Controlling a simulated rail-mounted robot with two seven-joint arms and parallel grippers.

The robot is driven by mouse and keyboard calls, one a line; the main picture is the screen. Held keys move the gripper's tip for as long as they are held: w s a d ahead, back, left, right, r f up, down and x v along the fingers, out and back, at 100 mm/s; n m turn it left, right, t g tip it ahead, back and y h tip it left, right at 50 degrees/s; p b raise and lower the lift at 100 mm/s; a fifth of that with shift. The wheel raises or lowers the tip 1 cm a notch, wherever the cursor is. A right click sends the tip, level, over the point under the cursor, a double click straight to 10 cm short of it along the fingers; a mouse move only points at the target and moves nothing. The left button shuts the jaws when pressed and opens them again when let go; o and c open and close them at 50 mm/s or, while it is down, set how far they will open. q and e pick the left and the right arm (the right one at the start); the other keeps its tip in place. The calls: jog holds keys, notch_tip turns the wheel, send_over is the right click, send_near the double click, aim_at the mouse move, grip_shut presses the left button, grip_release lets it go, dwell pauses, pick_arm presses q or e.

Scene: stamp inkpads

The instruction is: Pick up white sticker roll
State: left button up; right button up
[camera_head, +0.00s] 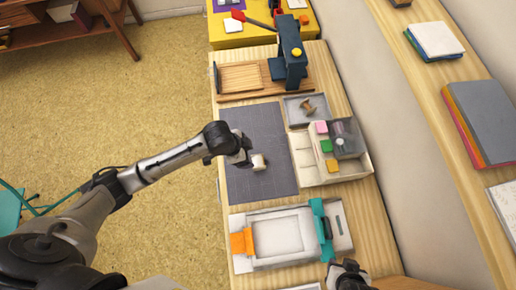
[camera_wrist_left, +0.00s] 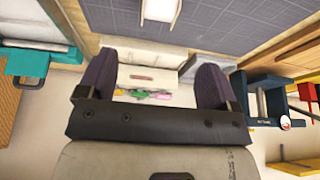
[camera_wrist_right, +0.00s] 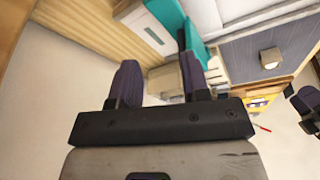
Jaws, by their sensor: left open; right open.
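The white sticker roll (camera_head: 259,162) lies on the dark grey mat (camera_head: 262,125) in the head view. It shows at the top edge of the left wrist view (camera_wrist_left: 161,9) and at the upper right of the right wrist view (camera_wrist_right: 270,58). My left gripper (camera_head: 245,158) is just left of the roll, open and empty; whether it touches the roll I cannot tell. Its spread fingers show in the left wrist view (camera_wrist_left: 155,80). My right gripper (camera_head: 348,270) is open and empty at the table's near end, far from the roll.
A white organizer (camera_head: 359,163) with coloured blocks stands right of the mat. A small grey tray (camera_head: 292,113) sits behind it. A white, orange and teal frame device (camera_head: 285,232) lies in front. A dark blue press (camera_head: 292,60) on a wooden base stands behind the mat.

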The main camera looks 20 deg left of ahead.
aim_at(258, 161)
pick_arm(q)
jog(key=x, duration=0.3)
jog(key=b+x, duration=0.1)
jog(key=x, duration=0.3)
jog(key=shift+s+d+f, duration=0.15)
jog(key=shift+f, duration=0.2)
jog(key=shift+b+x, duration=0.85)
jog(key=shift+x, duration=2.45)
jog(key=shift+c, duration=0.3)
jog(key=c, duration=1)
jog(key=shift+o, duration=0.2)
jog(key=shift+r, duration=0.1)
